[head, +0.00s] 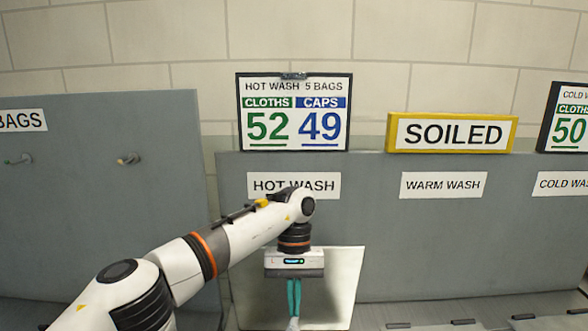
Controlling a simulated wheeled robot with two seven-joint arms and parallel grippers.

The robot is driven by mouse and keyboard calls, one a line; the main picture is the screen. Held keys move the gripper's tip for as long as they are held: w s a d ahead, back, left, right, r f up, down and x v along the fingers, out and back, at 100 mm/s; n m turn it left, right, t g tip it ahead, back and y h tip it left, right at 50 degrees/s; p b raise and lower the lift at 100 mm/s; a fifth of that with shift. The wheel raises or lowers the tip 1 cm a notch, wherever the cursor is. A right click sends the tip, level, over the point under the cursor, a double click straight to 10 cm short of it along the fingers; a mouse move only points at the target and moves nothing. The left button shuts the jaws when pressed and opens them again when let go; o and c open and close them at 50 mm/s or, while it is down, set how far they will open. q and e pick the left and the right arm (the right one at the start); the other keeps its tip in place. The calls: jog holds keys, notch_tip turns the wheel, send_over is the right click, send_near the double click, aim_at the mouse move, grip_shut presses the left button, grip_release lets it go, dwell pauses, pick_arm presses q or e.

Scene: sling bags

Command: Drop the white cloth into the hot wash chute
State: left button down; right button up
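My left gripper (294,312) points straight down in front of the hot wash chute (344,278), a pale opening under the HOT WASH label (293,185). Its teal fingers are close together. A small whitish piece, seemingly the white cloth (293,325), shows at the fingertips and is cut off by the bottom edge of the picture. Most of the cloth is out of view. My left arm covers part of the label and the left side of the chute. My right gripper is not in view.
A grey panel runs right with WARM WASH (443,185) and COLD WASH (563,184) labels. Above stand a count board (294,88) reading cloths 52, caps 49, and a yellow-framed SOILED sign (452,133). A grey board with hooks (130,159) stands left.

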pick_arm(q)
notch_tip(320, 180, down, 13)
jog(key=b, duration=1)
jog(key=shift+f, duration=0.15)
jog(key=c, duration=1.6)
grip_release()
jog(key=shift+o, duration=0.5)
jog(key=o, duration=1.2)
